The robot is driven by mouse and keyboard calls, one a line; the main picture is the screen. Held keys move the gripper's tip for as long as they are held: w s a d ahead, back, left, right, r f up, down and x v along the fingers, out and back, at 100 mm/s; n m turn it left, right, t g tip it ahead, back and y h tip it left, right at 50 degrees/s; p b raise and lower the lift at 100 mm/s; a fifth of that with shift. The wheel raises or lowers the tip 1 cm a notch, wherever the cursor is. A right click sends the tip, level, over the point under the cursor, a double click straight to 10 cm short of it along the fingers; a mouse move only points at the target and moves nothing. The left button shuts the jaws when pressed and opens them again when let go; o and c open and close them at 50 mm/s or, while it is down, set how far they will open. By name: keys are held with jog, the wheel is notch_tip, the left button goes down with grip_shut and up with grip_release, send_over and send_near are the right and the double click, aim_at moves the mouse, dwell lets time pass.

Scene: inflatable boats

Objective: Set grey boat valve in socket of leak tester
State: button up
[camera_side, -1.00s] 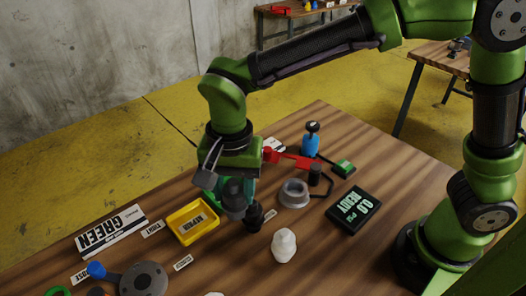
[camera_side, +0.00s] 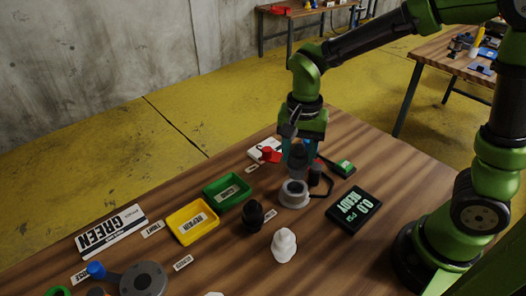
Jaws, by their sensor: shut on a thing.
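The grey boat valve (camera_side: 298,165) is held in my gripper (camera_side: 298,148), which is shut on it. The valve looks upright and hangs just above and slightly behind the leak tester's socket (camera_side: 294,194), a grey ring with a dark opening. A small gap seems to show between valve and socket, but exact alignment is hard to tell. The tester's black display (camera_side: 354,209) reads 0.0 PSI READY. My gripper partly hides the red part (camera_side: 268,155) and the blue part behind it.
A black valve (camera_side: 252,216) and a white valve (camera_side: 284,245) stand in front of the socket. A green tray (camera_side: 243,203) and yellow repair tray (camera_side: 180,238) lie left.

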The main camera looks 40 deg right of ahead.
aim_at(296, 174)
jog(key=shift+f, duration=3)
jog(key=shift+f, duration=0.5)
jog(key=o, duration=1.6)
jog(key=shift+r, duration=4)
